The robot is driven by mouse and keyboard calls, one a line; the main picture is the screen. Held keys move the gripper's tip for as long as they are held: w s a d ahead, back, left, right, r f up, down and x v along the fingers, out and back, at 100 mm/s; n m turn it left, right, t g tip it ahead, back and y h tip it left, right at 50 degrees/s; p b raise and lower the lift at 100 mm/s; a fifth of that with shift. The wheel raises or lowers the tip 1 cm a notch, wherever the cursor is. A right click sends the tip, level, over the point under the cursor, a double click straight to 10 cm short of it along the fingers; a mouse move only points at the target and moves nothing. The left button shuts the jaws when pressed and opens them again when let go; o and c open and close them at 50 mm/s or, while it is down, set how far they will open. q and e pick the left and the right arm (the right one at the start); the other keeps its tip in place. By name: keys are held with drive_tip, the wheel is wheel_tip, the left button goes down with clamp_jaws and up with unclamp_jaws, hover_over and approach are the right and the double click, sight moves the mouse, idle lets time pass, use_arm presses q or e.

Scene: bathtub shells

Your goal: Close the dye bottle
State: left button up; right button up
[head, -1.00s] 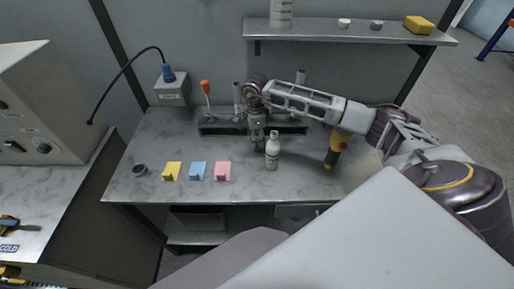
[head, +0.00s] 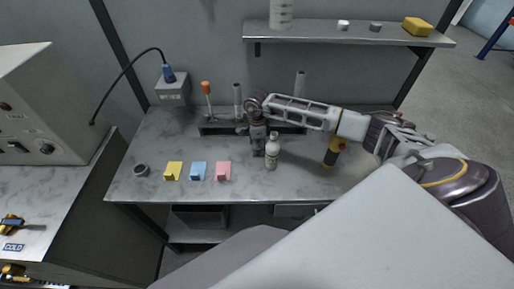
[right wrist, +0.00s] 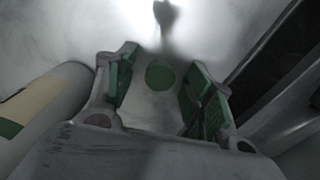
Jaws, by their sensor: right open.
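The dye bottle appears to be the white bottle (head: 272,154) with a pale label standing upright on the marble bench; whether its narrow top has a cap is too small to tell. A labelled bottle side also shows at the left of the right wrist view (right wrist: 45,100), outside my fingers. My right gripper (head: 258,151) is just left of the bottle, pointing down close to the bench; any contact is unclear. In the right wrist view its green-padded fingers (right wrist: 155,95) are open, with a round green patch (right wrist: 160,74) between them. My left gripper is out of view.
Yellow (head: 173,171), blue (head: 198,171) and pink (head: 223,171) pieces lie left of the bottle, with a small grey cup (head: 141,170) beyond them. A yellow-black tool (head: 334,152) stands right. A shelf (head: 350,37) hangs above the bench. The front strip of bench is clear.

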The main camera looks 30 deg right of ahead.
drive_tip(key=c, duration=0.8)
drive_tip(key=shift+r, duration=0.15)
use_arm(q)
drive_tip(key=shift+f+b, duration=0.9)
use_arm(e)
wheel_tip(320, 180, up, 10)
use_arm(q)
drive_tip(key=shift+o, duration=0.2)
